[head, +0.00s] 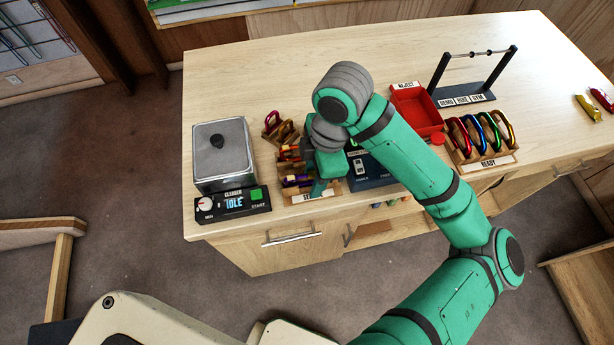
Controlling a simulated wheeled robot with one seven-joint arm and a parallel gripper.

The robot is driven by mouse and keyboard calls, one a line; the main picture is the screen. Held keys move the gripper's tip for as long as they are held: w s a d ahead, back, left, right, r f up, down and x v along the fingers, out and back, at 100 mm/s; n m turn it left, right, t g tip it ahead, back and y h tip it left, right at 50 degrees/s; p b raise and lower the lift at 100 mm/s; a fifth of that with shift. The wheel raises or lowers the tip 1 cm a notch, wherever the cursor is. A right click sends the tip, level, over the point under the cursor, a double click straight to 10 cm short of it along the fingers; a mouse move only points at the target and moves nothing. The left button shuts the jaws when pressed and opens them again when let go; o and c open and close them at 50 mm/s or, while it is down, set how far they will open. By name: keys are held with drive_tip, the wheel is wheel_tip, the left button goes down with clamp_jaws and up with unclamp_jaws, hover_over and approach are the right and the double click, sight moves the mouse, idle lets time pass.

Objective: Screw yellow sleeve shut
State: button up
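My gripper (318,187) points down over the front of a wooden rack whose label is partly hidden (312,197). My arm covers much of this rack, and I cannot tell whether the fingers are open or shut. Small purple, orange and red parts (291,167) show in the rack to the left of the gripper. I cannot make out a yellow sleeve among them. Several coloured carabiners (483,131), red, blue, green and gold, stand in the rack labelled READY (496,162) at right.
A grey cleaner box (222,150) with an IDLE display stands at left. A red REJECT tray (413,112) and a dark bar stand (467,96) are behind the arm. A dark blue device (367,172) is partly hidden by my arm.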

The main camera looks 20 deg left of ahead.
drive_tip(key=shift+s+d, duration=0.2)
drive_tip(key=shift+r, duration=1.4)
drive_tip(key=shift+w+a, duration=0.4)
drive_tip(key=shift+w, duration=0.2)
drive_tip(key=shift+f, duration=1.4)
drive_tip(key=shift+s+d, duration=0.45)
drive_tip(key=shift+s, duration=0.15)
